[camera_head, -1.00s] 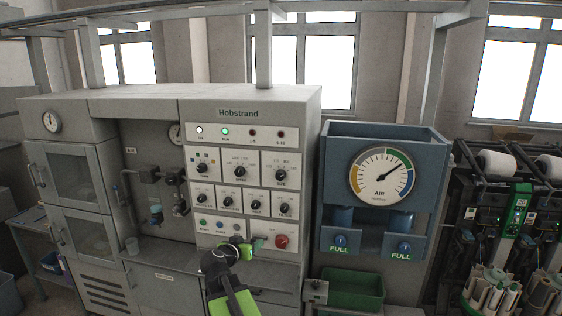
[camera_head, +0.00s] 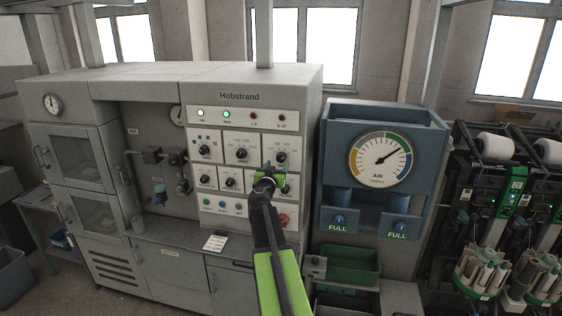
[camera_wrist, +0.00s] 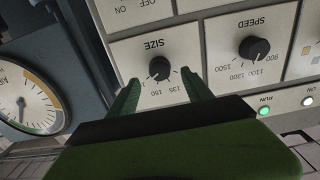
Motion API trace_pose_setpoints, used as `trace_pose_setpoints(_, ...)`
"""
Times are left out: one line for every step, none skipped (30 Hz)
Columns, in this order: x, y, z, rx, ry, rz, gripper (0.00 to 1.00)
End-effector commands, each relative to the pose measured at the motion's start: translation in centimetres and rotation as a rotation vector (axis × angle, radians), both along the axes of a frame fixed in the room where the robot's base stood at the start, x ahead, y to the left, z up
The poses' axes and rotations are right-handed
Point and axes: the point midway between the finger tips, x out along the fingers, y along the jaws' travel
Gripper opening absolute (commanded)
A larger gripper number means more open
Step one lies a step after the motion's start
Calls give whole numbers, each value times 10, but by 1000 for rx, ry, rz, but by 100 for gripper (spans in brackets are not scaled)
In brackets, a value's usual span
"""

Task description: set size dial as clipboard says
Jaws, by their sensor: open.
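The SIZE dial (camera_wrist: 159,69) is a black round knob on a white plate, seen upside down in the wrist view. Its pale mark appears to point toward the side of the 150 figure; the exact setting is hard to tell. In the head view the dial (camera_head: 281,157) is at the panel's upper right. My gripper (camera_wrist: 160,80) is open, its green fingers on either side of the dial in the picture; contact cannot be told. In the head view my gripper (camera_head: 271,168) is just below the dial. A white sheet (camera_head: 215,243), perhaps the clipboard, lies on the ledge, unreadable.
The SPEED dial (camera_wrist: 254,48) is beside the SIZE dial. A red knob (camera_head: 283,220) sits low on the panel, partly behind my arm. The air gauge (camera_head: 381,158) stands to the right, with a green bin (camera_head: 345,262) below.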

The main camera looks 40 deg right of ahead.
Motion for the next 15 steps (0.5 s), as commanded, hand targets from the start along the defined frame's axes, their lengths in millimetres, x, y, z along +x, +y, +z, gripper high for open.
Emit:
trace_pose_setpoints(10,-13,0,0,0,0,59)
trace_pose_setpoints(14,-18,0,0,0,0,59)
trace_pose_setpoints(17,-25,0,0,0,-1,59)
trace_pose_setpoints(20,-30,0,0,0,-1,59)
trace_pose_setpoints(22,-34,0,0,0,-1,59)
trace_pose_setpoints(24,-39,0,0,0,-1,59)
trace_pose_setpoints(26,-41,0,0,0,-1,59)
trace_pose_setpoints(27,-44,0,0,0,-1,59)
trace_pose_setpoints(29,-46,0,0,0,-1,59)
trace_pose_setpoints(30,-48,0,0,0,-1,59)
trace_pose_setpoints(30,-48,0,0,0,-1,59)
trace_pose_setpoints(30,-49,0,0,0,0,59)
trace_pose_setpoints(30,-49,0,0,0,0,59)
trace_pose_setpoints(30,-50,0,0,0,0,59)
trace_pose_setpoints(30,-50,0,0,0,0,59)
